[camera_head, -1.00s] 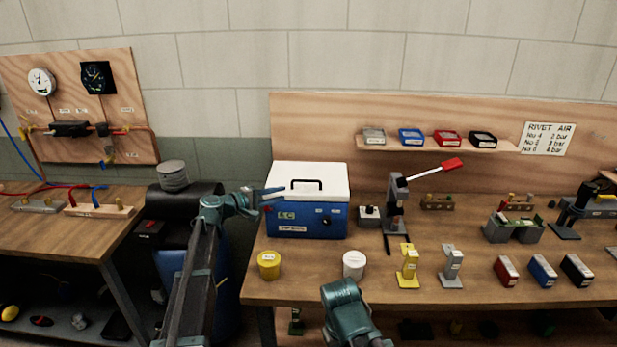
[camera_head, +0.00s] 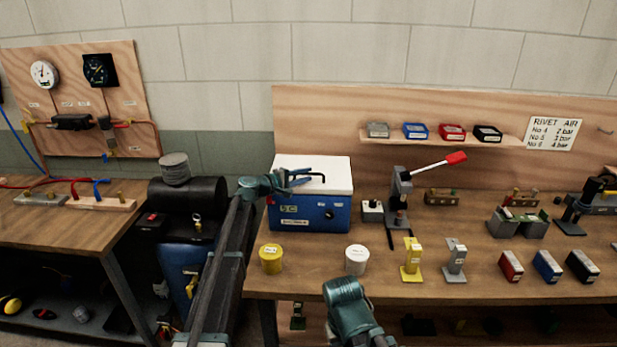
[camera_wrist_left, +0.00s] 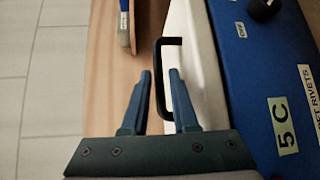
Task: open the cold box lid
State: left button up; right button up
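The cold box (camera_head: 289,217) is blue with a white lid (camera_head: 338,168) and stands on the workbench; the lid is shut. A black handle (camera_head: 322,176) stands up on the lid. My left gripper (camera_head: 308,177) is over the lid at the handle's left part. In the left wrist view the fingers of the left gripper (camera_wrist_left: 160,75) are apart, and the black handle (camera_wrist_left: 160,60) shows between them. I cannot tell whether the fingers touch it. The wrist view also shows the blue box front (camera_wrist_left: 250,80). Only a teal link of my right arm shows; its gripper is out of sight.
A yellow pot (camera_head: 271,259) and a white pot (camera_head: 357,260) stand in front of the box. A switch box (camera_head: 372,211) and a lever press (camera_head: 397,195) stand to its right. A plywood backboard (camera_head: 310,120) rises behind it.

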pick_arm(q)
jog(key=shift+x, duration=0.9)
grip_shut()
dwell(0.9)
